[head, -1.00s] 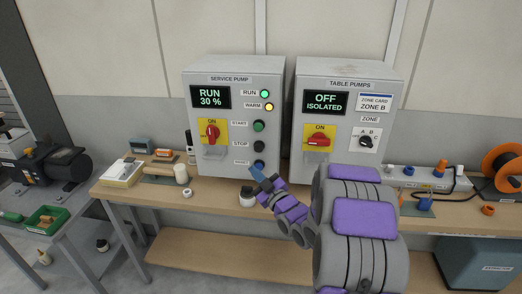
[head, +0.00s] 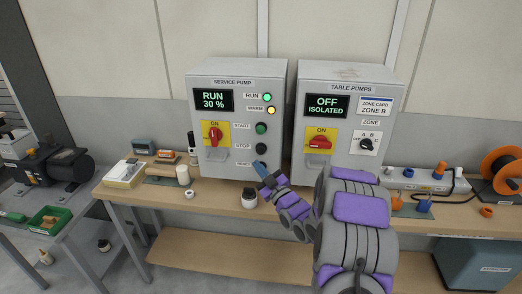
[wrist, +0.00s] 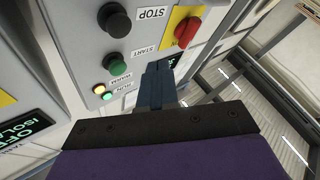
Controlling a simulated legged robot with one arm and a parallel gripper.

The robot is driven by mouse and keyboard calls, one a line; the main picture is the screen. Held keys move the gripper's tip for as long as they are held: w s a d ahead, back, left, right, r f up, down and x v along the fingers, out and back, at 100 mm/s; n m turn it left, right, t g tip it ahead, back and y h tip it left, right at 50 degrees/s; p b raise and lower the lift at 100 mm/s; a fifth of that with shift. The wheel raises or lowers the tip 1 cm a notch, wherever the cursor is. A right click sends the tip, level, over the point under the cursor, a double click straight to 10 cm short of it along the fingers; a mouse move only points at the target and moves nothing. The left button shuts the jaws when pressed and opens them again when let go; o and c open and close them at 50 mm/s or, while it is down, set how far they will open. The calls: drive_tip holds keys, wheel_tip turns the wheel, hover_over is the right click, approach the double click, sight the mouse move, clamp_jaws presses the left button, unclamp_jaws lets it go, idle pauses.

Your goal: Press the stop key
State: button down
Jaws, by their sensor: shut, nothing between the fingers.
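The stop key is a round black button (head: 262,149) beside the STOP label on the service pump cabinet (head: 223,126). In the wrist view the stop key (wrist: 114,20) shows large at the top, left of the red switch. In the wrist view my gripper's fingers (wrist: 158,78) point at the panel, to the right of the green key, apart from the stop key.
The green start key (head: 261,128) is above the stop key, with lit RUN and WARM lamps above it. A red rotary switch (head: 214,135) is to the left. The display (head: 212,100) reads RUN 30 %.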

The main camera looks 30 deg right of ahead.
sight(261, 150)
drive_tip(key=w+d, duration=0.1)
drive_tip(key=w, duration=0.1)
drive_tip(key=w+d+p, duration=0.1)
drive_tip(key=w+d, duration=0.1)
drive_tip(key=shift+a, duration=0.25)
drive_tip(key=shift+d, duration=0.2)
idle(0.6)
drive_tip(key=shift+a, duration=0.1)
idle(1.0)
drive_tip(key=shift+w+d+r, duration=0.1)
drive_tip(key=shift+w+d, duration=0.15)
drive_tip(key=shift+w, duration=0.05)
